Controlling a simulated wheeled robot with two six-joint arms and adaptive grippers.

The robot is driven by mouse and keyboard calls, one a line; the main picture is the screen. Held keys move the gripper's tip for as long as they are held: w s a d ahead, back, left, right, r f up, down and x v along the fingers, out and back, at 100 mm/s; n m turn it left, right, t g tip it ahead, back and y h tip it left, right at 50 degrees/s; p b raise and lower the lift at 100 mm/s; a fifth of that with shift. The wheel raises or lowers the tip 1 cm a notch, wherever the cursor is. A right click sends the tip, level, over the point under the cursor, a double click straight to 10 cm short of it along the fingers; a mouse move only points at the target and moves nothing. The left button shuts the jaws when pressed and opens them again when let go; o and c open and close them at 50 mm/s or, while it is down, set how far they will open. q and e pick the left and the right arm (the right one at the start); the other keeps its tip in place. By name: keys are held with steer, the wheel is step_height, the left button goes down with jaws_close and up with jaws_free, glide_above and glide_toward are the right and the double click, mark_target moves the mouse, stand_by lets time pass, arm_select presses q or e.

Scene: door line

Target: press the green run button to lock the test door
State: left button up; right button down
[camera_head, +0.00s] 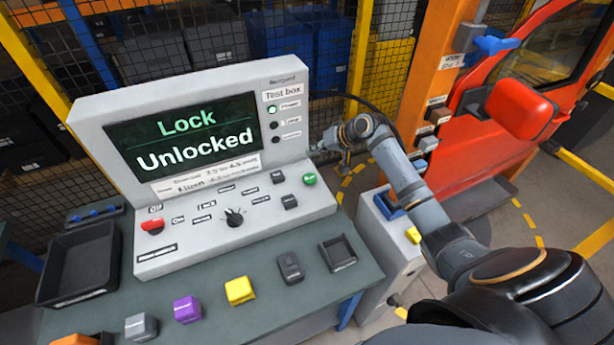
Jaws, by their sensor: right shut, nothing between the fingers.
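The white test box (90,112) stands on the bench, and its screen (185,135) reads "Lock Unlocked". The green run button (309,179) is at the right end of its sloped panel. My right arm comes in from the lower right. My right gripper (318,149) is shut and empty, just above and behind the green button in the picture, apart from it. The red test door (474,150) stands at the right, with a red mirror (521,108). My left gripper is not in view.
The panel also carries a red switch (152,226) and a black knob (234,217). Several coloured blocks, such as a yellow one (240,290), lie along the bench front. A black tray (78,262) is at the left. An orange post (433,75) stands behind my right arm.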

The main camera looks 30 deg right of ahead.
mark_target(312, 179)
step_height(312, 179, down, 4)
steer(key=b, duration=0.3)
steer(key=shift+w+a+r+b, duration=0.15)
steer(key=shift+r+b, duration=0.05)
steer(key=shift+b, duration=0.15)
step_height(312, 179, down, 4)
steer(key=b, duration=0.3)
steer(key=shift+r+b, duration=0.2)
steer(key=shift+b, duration=0.2)
steer(key=shift+f, duration=0.65)
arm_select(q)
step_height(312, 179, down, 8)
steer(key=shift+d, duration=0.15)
arm_select(e)
steer(key=shift+f, duration=0.25)
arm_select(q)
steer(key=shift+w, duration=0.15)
arm_select(e)
steer(key=shift+f, duration=0.4)
